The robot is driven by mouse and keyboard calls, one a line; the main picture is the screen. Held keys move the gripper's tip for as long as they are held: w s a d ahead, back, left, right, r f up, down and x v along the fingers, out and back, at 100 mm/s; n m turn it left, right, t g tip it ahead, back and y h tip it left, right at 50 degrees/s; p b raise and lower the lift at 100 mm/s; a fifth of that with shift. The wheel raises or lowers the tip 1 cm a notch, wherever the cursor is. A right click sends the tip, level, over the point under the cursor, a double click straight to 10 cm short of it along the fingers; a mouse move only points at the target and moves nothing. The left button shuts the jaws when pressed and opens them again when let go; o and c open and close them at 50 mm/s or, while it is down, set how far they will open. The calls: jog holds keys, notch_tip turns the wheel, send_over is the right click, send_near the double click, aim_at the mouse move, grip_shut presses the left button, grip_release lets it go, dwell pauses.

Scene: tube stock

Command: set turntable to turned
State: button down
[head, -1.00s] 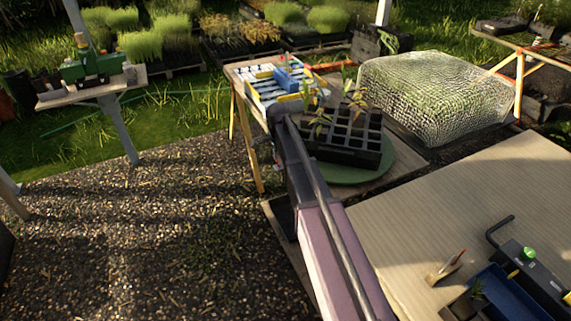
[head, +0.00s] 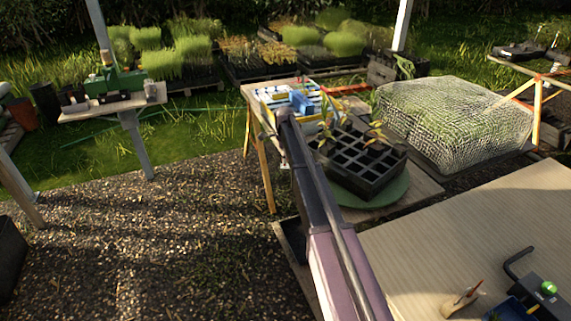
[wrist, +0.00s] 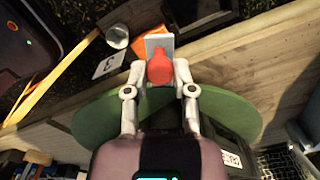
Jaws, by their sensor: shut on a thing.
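The turntable is a round green disc (head: 395,192) on a wooden table. A black cell tray (head: 362,165) with a few leafy seedlings sits on it, set askew to the table. In the wrist view the disc (wrist: 97,117) spreads out under my gripper. My gripper (wrist: 158,72) is shut on a red knob (wrist: 160,68) near the disc's edge, one finger on each side. A pale plate (wrist: 160,42) shows just beyond the knob. What the knob is fixed to is hidden. In the head view my arm hides the gripper and knob.
A blue, white and yellow rack (head: 290,98) stands at the table's far end. A netted green block (head: 455,120) lies right of the turntable. A pale bench (head: 480,235) fills the lower right. Gravel on the left is open. A card marked 3 (wrist: 108,66) lies near the gripper.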

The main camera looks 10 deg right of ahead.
jog(key=w+d+m, duration=0.4)
jog(key=w, duration=0.5)
jog(key=shift+w+d, duration=0.2)
jog(key=shift+w, duration=0.15)
jog(key=shift+w+d, duration=0.1)
jog(key=shift+w, duration=0.05)
jog(key=shift+c, duration=2.2)
grip_release()
jog(key=shift+s, duration=0.2)
